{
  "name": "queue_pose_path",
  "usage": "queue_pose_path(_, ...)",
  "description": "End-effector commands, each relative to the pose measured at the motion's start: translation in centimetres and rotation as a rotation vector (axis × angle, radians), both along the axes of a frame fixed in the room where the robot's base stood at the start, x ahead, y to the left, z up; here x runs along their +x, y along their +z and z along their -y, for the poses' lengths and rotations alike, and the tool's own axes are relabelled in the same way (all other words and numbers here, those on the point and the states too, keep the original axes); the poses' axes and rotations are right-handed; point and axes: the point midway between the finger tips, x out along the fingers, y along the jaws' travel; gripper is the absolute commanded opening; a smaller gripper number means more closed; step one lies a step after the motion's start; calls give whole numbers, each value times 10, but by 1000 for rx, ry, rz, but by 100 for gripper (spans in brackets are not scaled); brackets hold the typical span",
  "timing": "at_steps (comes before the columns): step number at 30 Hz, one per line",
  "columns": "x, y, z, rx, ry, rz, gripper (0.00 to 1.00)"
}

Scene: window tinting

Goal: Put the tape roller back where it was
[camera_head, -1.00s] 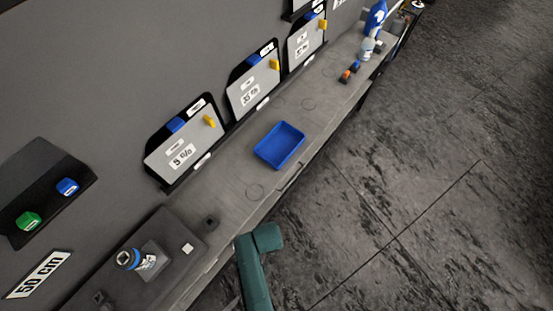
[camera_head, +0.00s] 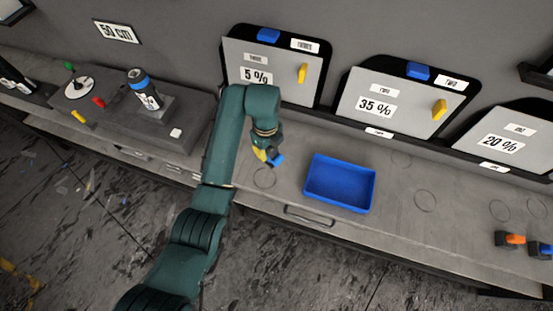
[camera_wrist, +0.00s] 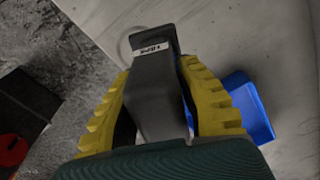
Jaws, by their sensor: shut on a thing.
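My gripper (camera_head: 266,154) hangs over the bench, left of the blue tray. In the wrist view its yellow fingers (camera_wrist: 160,108) are shut on a dark grey piece with a small white label, which I take to be the tape roller (camera_wrist: 155,85). In the head view the tape roller (camera_head: 278,161) is mostly hidden, with a small blue part showing at the fingertips. A faint ring mark (camera_head: 264,178) lies on the bench just below it. I cannot tell whether the roller touches the bench.
Orange and blue tools (camera_head: 509,239) lie far right. A dark raised block with a bottle (camera_head: 146,102) is left. Film boards (camera_head: 272,68) line the wall behind.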

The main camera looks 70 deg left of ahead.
Motion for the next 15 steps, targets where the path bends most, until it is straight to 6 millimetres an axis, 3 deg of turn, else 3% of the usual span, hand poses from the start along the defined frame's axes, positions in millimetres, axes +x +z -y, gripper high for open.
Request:
queue_pose_path(3,0,-29,2,-4,0,-2,0)
queue_pose_path(15,1,-84,1,0,1,0,0)
